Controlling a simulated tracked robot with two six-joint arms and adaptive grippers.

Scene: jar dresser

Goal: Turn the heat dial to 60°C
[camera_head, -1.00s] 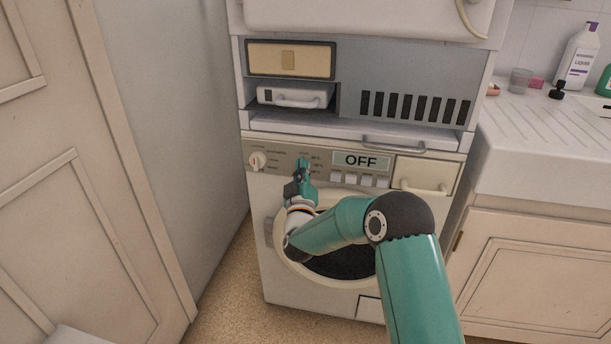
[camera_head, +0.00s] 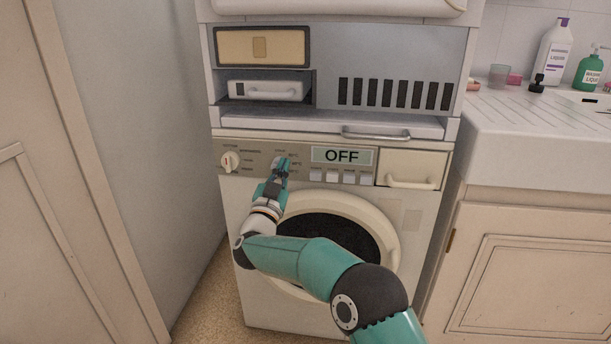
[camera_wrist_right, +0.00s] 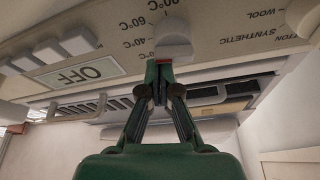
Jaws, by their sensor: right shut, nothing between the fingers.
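The heat dial (camera_wrist_right: 172,40) is a pale round knob with degree labels beside it, seen upside down in the right wrist view. A red mark shows at its edge by my fingertips. In the head view the dial is mostly hidden behind my right gripper (camera_head: 281,163). The right gripper also shows in the wrist view (camera_wrist_right: 159,64); its fingers are shut and empty, with the tips right at the dial's edge. I cannot tell whether they touch it. The washing machine's display (camera_head: 342,156) reads OFF. My left gripper is out of view.
A second white dial (camera_head: 230,161) with a red mark sits left of the heat dial. Several buttons (camera_head: 332,177) line up under the display. A drawer (camera_head: 411,169) is at right. A handled ledge (camera_head: 376,135) juts out above the panel.

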